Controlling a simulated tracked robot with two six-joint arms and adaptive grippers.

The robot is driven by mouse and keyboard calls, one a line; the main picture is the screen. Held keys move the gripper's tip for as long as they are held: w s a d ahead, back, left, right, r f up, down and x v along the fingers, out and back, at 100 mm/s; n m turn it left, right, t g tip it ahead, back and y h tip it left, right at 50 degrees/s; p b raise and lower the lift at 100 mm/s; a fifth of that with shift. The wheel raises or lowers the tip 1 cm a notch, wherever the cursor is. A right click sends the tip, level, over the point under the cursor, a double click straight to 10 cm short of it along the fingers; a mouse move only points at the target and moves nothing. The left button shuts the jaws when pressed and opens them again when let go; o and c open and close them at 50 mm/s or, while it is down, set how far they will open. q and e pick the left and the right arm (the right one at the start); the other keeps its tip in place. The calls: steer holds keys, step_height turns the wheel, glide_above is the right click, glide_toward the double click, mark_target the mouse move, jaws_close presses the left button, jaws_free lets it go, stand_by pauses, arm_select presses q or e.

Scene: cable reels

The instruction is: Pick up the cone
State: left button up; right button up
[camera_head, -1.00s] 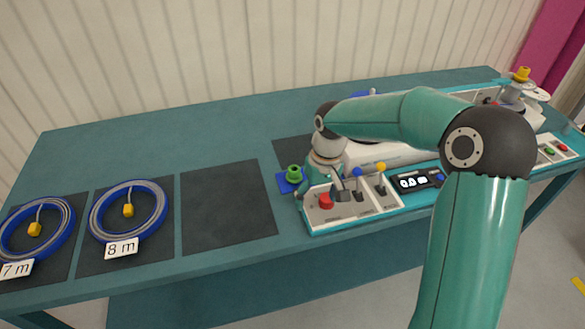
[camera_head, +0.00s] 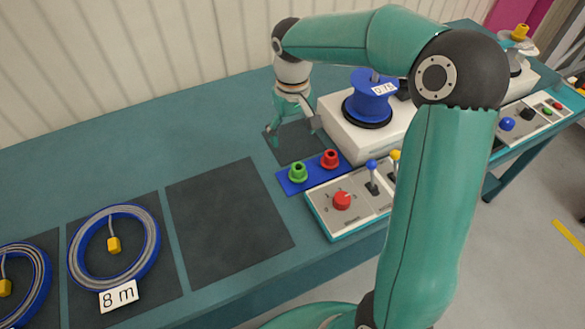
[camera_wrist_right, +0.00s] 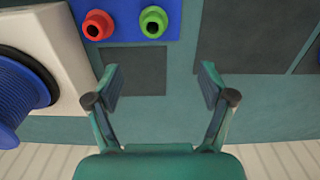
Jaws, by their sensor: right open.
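Two small hollow cone-like pieces stand on a blue plate (camera_head: 309,174). One is a green cone (camera_head: 298,173) and the other is a red cone (camera_head: 330,160), at its right. In the right wrist view the green cone (camera_wrist_right: 153,21) and the red cone (camera_wrist_right: 97,25) are at the top edge, each with a dark hole in its end. My right gripper (camera_head: 295,129) is open and empty, pointing down over the dark mat behind the plate. Its fingers (camera_wrist_right: 161,80) are apart from both cones. My left gripper is not in view.
A white machine with a blue spool (camera_head: 371,97) stands right of the plate. A control panel with a red knob (camera_head: 342,201) and levers is in front. Blue cable rings (camera_head: 152,245) lie at left. An empty dark mat (camera_head: 228,222) lies between.

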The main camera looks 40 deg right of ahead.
mark_target(298, 172)
steer(key=f, duration=0.6)
steer(key=s+d+f, duration=0.1)
steer(key=f, duration=0.2)
steer(key=shift+f, duration=0.2)
steer(key=shift+s+a+f+p, duration=0.1)
steer(key=shift+f+p, duration=0.45)
steer(key=shift+f, duration=2)
steer(key=c, duration=1.3)
steer(key=shift+o, duration=0.2)
steer(key=shift+r, duration=0.1)
step_height(298, 172, up, 20)
steer(key=o, duration=0.5)
steer(key=c, duration=0.5)
